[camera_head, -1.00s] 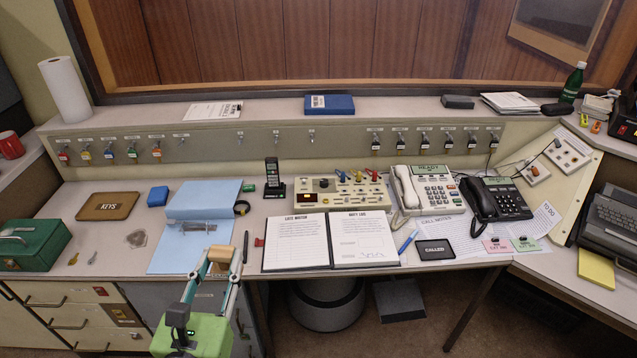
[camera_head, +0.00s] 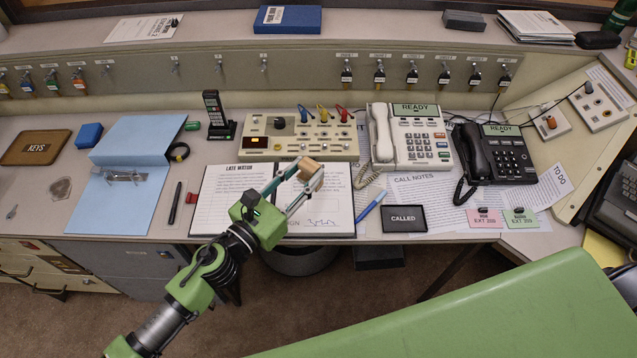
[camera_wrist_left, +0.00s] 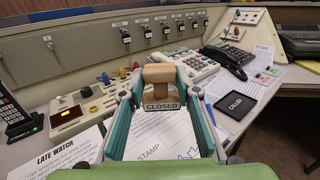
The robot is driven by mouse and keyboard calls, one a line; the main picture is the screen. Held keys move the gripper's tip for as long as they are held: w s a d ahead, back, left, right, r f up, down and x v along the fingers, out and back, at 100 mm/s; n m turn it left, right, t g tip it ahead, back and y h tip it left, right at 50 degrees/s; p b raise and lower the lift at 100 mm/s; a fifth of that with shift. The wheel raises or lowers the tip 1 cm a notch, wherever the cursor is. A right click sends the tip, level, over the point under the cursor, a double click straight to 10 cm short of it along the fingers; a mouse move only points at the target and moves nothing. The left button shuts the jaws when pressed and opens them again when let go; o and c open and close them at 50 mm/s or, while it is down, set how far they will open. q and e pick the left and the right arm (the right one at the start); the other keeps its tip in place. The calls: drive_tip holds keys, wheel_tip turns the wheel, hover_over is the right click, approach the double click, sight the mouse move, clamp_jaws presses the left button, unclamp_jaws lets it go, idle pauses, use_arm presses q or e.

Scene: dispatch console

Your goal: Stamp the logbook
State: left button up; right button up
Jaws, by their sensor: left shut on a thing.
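The open logbook (camera_head: 228,212) lies near the front edge of the desk, with its left page headed "LATE WATCH". My left gripper (camera_head: 303,182) is shut on a wooden stamp (camera_head: 309,167) and holds it over the right page. In the left wrist view the stamp (camera_wrist_left: 159,75) sits between the fingers, with the word "CLOSED" on its lower face. The logbook page below shows the word "STAMP" and a blue scribble. The gripper and stamp hide part of the right page. My right gripper is not in view.
A beige switch panel (camera_head: 262,142) stands right behind the logbook. A white phone (camera_head: 412,150), a blue pen (camera_head: 369,206) and a black "CALLED" pad (camera_head: 404,219) are to the right. A black pen (camera_head: 174,203) and a blue folder (camera_head: 128,190) are to the left.

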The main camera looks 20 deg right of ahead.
sight(320, 187)
use_arm(q)
drive_tip(key=d+f+g, duration=0.1)
drive_tip(key=d+m+h, duration=0.1)
drive_tip(key=shift+s+d+f+g, duration=0.2)
drive_tip(key=shift+d+f+g, duration=0.2)
drive_tip(key=shift+d+f+m, duration=0.2)
drive_tip(key=shift+d+m, duration=0.1)
drive_tip(key=shift+f+b, duration=0.15)
drive_tip(key=shift+b, duration=0.2)
drive_tip(key=shift+s+f+b, duration=0.1)
drive_tip(key=shift+f+b, duration=0.4)
drive_tip(key=shift+f, duration=0.05)
drive_tip(key=shift+f+b, duration=0.3)
drive_tip(key=shift+f, duration=0.1)
wheel_tip(320, 187, down, 3)
drive_tip(key=b, duration=0.2)
drive_tip(key=shift+f+b, duration=0.15)
drive_tip(key=shift+b, duration=0.25)
drive_tip(key=shift+f, duration=0.2)
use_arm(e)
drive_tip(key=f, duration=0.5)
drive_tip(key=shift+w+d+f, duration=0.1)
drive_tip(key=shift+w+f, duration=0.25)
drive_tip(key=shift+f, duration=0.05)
use_arm(q)
drive_tip(key=shift+f+b, duration=0.25)
drive_tip(key=shift+b, duration=0.1)
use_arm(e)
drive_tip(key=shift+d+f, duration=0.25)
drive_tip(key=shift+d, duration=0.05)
